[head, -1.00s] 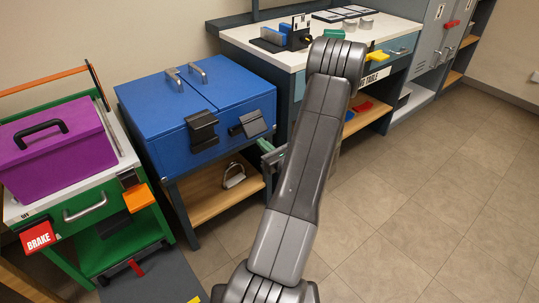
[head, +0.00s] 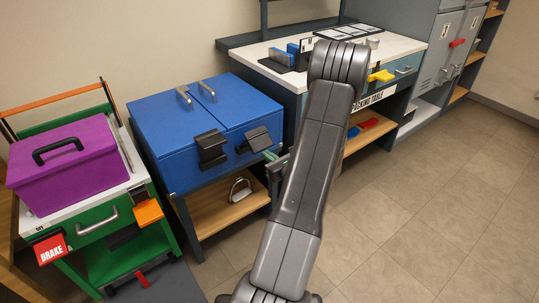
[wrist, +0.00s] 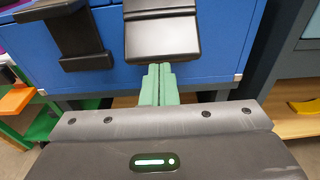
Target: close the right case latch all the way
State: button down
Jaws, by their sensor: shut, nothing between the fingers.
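The blue case (head: 205,119) has two dark latches on its front. The right case latch (head: 254,140) is a black flap that looks tilted out from the front; in the wrist view its plate (wrist: 162,38) is straight ahead. My gripper (head: 271,156) is shut and empty, just below and in front of this latch. In the wrist view its green fingertips (wrist: 159,70) are together at the latch's lower edge; I cannot tell whether they touch it. The left latch (head: 211,149) also shows in the wrist view (wrist: 82,38). My arm hides part of the scene right of the case.
The case sits on a stand with a wooden lower shelf (head: 215,214) holding a metal shackle (head: 240,189). A purple toolbox (head: 70,170) on a green cart stands left. A white-topped packing table (head: 262,52) stands right. The floor at right is clear.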

aim_at(255, 132)
jog(key=r+p, duration=0.1)
jog(key=r+g+p, duration=0.1)
jog(key=p, duration=0.1)
jog(key=r+h+p, duration=0.1)
jog(key=shift+w+a+r+g, duration=0.3)
jog(key=shift+w+a, duration=0.05)
jog(key=r+g+h+p, duration=0.1)
jog(key=p, duration=0.2)
jog(key=w+a+r+g+p, duration=0.1)
jog(key=p, duration=0.2)
jog(key=shift+w+r+h, duration=0.15)
jog(key=shift+r+h, duration=0.15)
jog(key=shift+h, duration=0.1)
jog(key=w+a+r+g+h+p, duration=0.1)
jog(key=p, duration=0.3)
jog(key=shift+w+r+g+p, duration=0.2)
jog(key=shift+g+p, duration=0.1)
jog(key=shift+g, duration=0.1)
jog(key=shift+w+a+r+p, duration=0.15)
jog(key=shift+w+a+p, duration=0.1)
jog(key=shift+w+p, duration=0.3)
